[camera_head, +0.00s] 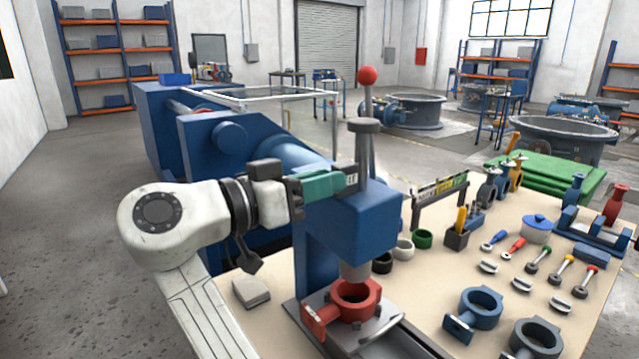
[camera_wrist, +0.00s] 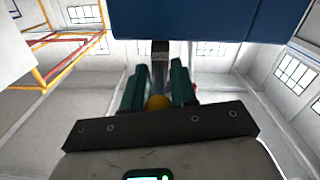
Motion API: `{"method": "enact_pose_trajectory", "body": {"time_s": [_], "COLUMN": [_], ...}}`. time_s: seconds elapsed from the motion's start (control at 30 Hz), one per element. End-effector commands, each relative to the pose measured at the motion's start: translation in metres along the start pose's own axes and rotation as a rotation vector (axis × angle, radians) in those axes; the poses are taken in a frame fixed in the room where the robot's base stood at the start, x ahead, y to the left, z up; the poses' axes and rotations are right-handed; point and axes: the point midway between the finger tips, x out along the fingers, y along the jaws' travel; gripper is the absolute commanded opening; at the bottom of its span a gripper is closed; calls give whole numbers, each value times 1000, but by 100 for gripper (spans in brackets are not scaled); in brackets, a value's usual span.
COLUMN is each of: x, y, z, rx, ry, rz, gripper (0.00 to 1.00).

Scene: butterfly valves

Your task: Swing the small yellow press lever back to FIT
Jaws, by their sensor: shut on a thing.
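The yellow press lever's round knob (camera_wrist: 158,103) sits between my green fingers in the wrist view, with a dark arm (camera_wrist: 160,62) running away from it toward the blue press. My gripper (camera_wrist: 158,86) is shut on the lever. In the head view my gripper (camera_head: 340,181) reaches from the left to the upper side of the blue press (camera_head: 350,228) and hides the lever's knob. A small lettered plate shows at the fingertips, too small to read. A red valve body (camera_head: 352,299) sits under the press ram (camera_head: 355,270).
A tall lever with a red ball (camera_head: 367,76) rises above the press. Rings, tools and blue valve bodies (camera_head: 480,307) cover the bench to the right. A lettered sign rack (camera_head: 440,190) stands behind. A grey block (camera_head: 251,291) lies left of the press.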

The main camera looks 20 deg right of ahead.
Motion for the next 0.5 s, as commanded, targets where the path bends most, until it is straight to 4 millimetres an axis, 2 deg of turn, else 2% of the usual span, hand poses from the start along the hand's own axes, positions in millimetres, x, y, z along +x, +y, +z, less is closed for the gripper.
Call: {"method": "enact_pose_trajectory", "body": {"time_s": [0.17, 0.2, 0.23, 0.5], "x": [0, 0, 0, -1], "y": [0, 0, 0, 0], "z": [3, 3, 3, 1], "rx": [-9, -9, -9, -4], "ry": [-4, -4, -4, -2], "rz": [2, 2, 2, 0], "gripper": [0, 29, 32, 32]}}
